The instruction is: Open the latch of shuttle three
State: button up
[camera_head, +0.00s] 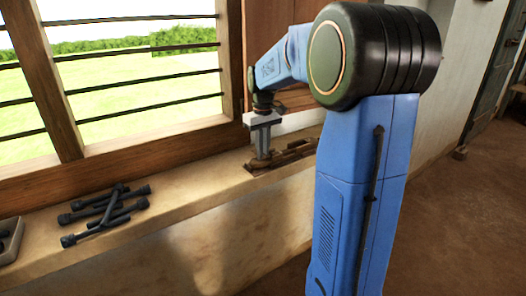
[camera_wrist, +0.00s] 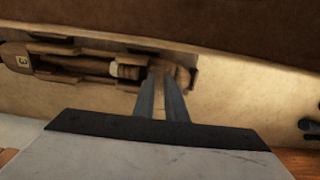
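Shuttle three (camera_wrist: 75,64) is a long dark wooden piece with a small tag reading 3 at its left end in the wrist view. It lies on the ledge under the window, and it also shows in the head view (camera_head: 292,152). A pale and brown spool-like part sits in its slot. My gripper (camera_wrist: 163,72) points down at the right part of the shuttle, with its fingertips at or just over it. The two fingers are close together with a narrow gap between them. The latch is not clear; the fingers cover that spot.
Several dark rods (camera_head: 104,208) lie in a loose pile on the ledge (camera_head: 190,190) to the left. A grey container (camera_head: 10,240) stands at the far left edge. The barred window (camera_head: 140,80) rises behind the ledge. The ledge between rods and shuttle is clear.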

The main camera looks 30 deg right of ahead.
dwell(0.3)
notch_tip(320, 180, up, 17)
jog(key=shift+r, duration=0.2)
dwell(0.4)
dwell(0.5)
jog(key=s+a+f+t, duration=0.1)
jog(key=s+a+f, duration=0.4)
jog(key=s, duration=0.5)
jog(key=s+a+f+t, duration=0.2)
jog(key=s+a+f, duration=0.3)
jog(key=s+f, duration=0.3)
jog(key=s+a+f+t, duration=0.1)
jog(key=s+a+f, duration=0.5)
jog(key=s, duration=0.6)
jog(key=shift+s+f+m+t, duration=0.2)
jog(key=shift+f+m+t, duration=0.15)
jog(key=shift+f, duration=0.3)
